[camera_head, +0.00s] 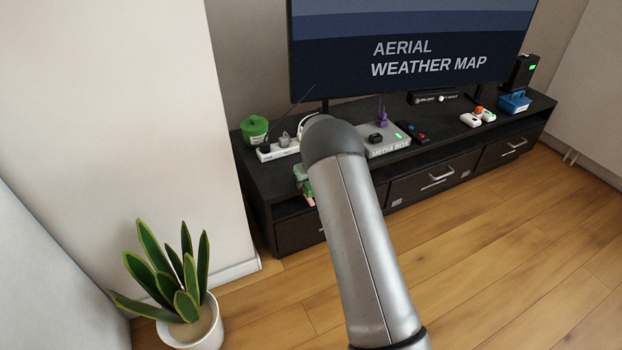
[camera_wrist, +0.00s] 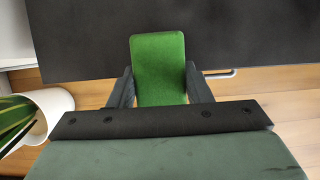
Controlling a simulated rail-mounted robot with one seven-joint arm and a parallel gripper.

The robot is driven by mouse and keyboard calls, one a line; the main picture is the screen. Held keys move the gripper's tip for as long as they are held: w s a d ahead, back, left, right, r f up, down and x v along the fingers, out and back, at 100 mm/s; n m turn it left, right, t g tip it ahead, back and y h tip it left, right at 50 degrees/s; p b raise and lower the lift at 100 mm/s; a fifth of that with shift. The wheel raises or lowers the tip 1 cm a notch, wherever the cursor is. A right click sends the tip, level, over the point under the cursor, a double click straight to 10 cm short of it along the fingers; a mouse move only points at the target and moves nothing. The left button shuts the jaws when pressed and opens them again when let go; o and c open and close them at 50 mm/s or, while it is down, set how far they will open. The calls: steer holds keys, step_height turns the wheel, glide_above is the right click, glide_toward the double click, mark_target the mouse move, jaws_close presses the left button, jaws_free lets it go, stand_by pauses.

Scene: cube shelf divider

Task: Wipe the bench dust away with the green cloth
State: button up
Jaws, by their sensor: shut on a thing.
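The green cloth (camera_wrist: 158,50) shows in the wrist view as a rounded, upright green pad. My gripper (camera_wrist: 158,78) is shut on it, with a dark finger on each side. The black bench (camera_head: 525,112) carries the television in the head view; its dark top (camera_wrist: 80,40) fills much of the wrist view behind the cloth. I cannot tell whether the cloth touches the bench. In the head view my arm hides the gripper. I cannot make out dust on the bench.
A green lidded pot (camera_head: 255,129), a white power strip (camera_head: 277,151), a grey media box (camera_head: 390,147), controllers (camera_head: 478,117) and a blue basket (camera_head: 514,103) crowd the bench. The television (camera_head: 410,50) stands behind. A potted plant (camera_head: 206,325) is on the floor at left.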

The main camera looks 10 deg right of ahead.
steer(key=shift+s+a, duration=0.1)
steer(key=shift+a, duration=0.35)
steer(key=shift+w+d, duration=0.15)
steer(key=shift+d, duration=0.45)
steer(key=shift+w+d, duration=0.15)
steer(key=shift+d, duration=0.45)
steer(key=shift+r+p, duration=0.2)
steer(key=shift+p, duration=0.1)
steer(key=shift+r+p, duration=0.75)
steer(key=shift+r, duration=0.1)
steer(key=shift+o, duration=0.6)
steer(key=shift+f, duration=0.1)
